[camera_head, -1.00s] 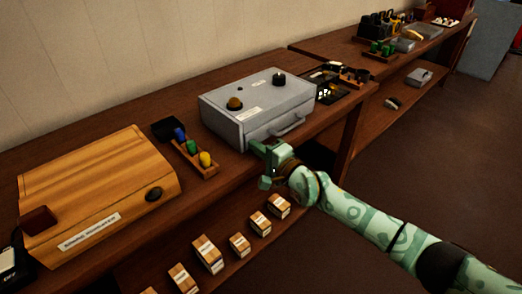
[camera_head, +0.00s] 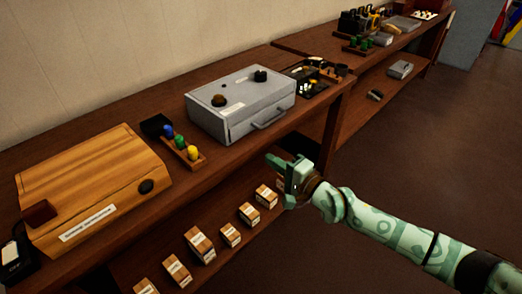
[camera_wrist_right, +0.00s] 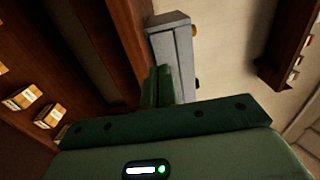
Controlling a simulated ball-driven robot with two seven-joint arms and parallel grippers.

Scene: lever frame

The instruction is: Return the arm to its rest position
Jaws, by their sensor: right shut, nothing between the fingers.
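My right arm reaches in from the lower right of the head view. Its green gripper (camera_head: 284,172) is in front of the table edge, below and to the right of the grey metal box (camera_head: 240,103). The gripper is shut and empty, and it is apart from the box and its front handle. In the right wrist view the shut fingers (camera_wrist_right: 157,87) show beside the grey box (camera_wrist_right: 172,55). My left gripper is not in view.
A wooden table (camera_head: 110,101) carries a wooden box (camera_head: 90,190) and a rack of coloured pegs (camera_head: 182,150). Small labelled blocks (camera_head: 200,244) stand on the lower shelf. Open floor (camera_head: 400,150) lies to the right.

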